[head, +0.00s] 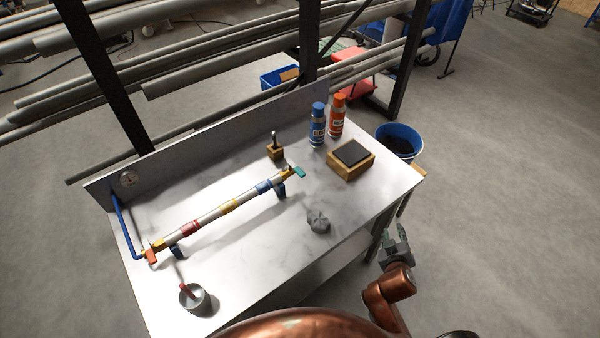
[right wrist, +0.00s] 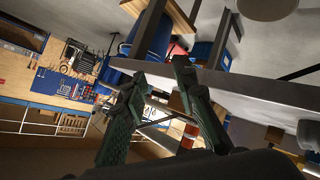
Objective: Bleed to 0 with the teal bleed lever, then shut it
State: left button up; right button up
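A silvery pipe (head: 208,217) with red, yellow and blue bands runs diagonally along the bench on dark blue supports. The small teal bleed lever (head: 299,172) is at its right end, beside a brass fitting. An orange lever (head: 151,256) is at its left end, where a blue hose (head: 125,225) joins. My right gripper (head: 396,235) is off the bench's right front edge, well away from the teal lever. Its fingers are apart and empty in the right wrist view (right wrist: 160,78). My left gripper is not visible.

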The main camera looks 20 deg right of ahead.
jog(key=w+a+r+n+t+y, duration=0.2)
jog(key=w+a+r+n+t, duration=0.25)
jog(key=w+r, duration=0.25)
jog(key=w+a+r+n+t+y, duration=0.1)
jog(key=w+a+r+n+t, duration=0.35)
jog(key=w+r, duration=0.3)
jog(key=n+g+y, duration=0.2)
jog(key=n+y, duration=0.8)
jog(key=n, duration=0.2)
send_near(304, 176)
jog(key=x, duration=0.4)
jog(key=shift+w+r, duration=0.15)
jog(key=shift+w, duration=0.15)
jog(key=shift+w+a, duration=0.3)
jog(key=x, duration=0.7)
jog(key=shift+d+f, duration=0.1)
jog(key=shift+f, duration=0.1)
grip_shut()
